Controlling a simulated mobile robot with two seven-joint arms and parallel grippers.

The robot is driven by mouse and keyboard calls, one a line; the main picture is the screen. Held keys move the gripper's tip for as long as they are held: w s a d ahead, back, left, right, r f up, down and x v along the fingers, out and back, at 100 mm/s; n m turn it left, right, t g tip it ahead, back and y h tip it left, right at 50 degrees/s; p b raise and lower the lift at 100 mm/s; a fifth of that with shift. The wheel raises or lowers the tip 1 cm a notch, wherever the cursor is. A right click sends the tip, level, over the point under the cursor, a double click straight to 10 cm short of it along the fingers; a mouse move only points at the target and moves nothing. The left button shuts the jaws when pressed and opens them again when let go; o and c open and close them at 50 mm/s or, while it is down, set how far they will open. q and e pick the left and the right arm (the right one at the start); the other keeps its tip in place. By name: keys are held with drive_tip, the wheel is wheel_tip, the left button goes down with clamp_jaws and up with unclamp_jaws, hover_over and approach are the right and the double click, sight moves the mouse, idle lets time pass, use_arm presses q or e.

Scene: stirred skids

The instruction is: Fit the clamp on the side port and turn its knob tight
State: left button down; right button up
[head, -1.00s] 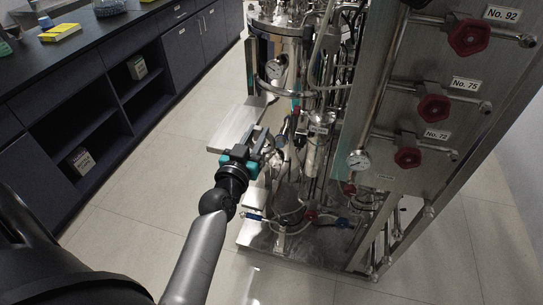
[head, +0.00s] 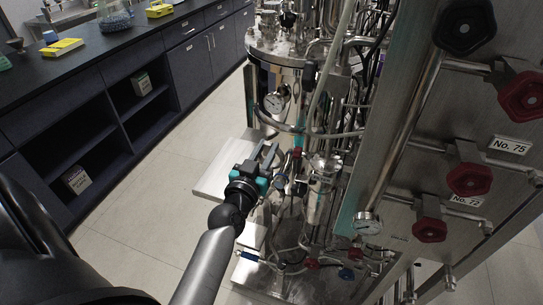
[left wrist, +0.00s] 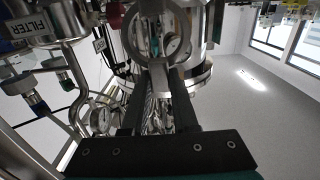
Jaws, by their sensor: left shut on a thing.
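My left gripper (head: 268,158) is in front of the steel vessel (head: 272,78), beside its lower pipework. In the left wrist view, the two dark fingers of my left gripper (left wrist: 158,75) are shut on a grey metal ring, which looks like the clamp (left wrist: 184,40). The ring stands up in front of the vessel's shiny wall (left wrist: 207,50). I cannot tell whether it is around a port or apart from it. The side port and the clamp's knob cannot be made out. My right gripper is not in view.
A steel panel (head: 420,120) with red valve knobs (head: 469,180) stands close on the right. A flat metal plate (head: 222,178) is left of the gripper. A dark bench (head: 110,75) runs along the left, with open floor between.

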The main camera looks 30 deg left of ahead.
use_arm(q)
drive_tip(key=f+b, duration=0.7)
drive_tip(key=f, duration=0.1)
drive_tip(key=shift+s+f+b, duration=0.25)
drive_tip(key=shift+s+b, duration=0.1)
wheel_tip(320, 180, down, 11)
drive_tip(key=b, duration=1.1)
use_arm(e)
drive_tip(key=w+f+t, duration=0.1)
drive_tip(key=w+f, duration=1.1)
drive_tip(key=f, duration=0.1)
use_arm(q)
drive_tip(key=f+b+x, duration=0.1)
drive_tip(key=b+x, duration=0.1)
drive_tip(key=x, duration=0.5)
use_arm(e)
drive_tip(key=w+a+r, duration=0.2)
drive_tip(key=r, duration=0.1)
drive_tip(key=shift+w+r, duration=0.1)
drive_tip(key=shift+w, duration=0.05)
use_arm(q)
drive_tip(key=shift+f, duration=0.15)
drive_tip(key=shift+w+b, duration=0.25)
drive_tip(key=shift+b, duration=0.05)
drive_tip(key=shift+x, duration=0.95)
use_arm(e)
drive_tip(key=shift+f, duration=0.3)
use_arm(q)
drive_tip(key=shift+w, duration=0.2)
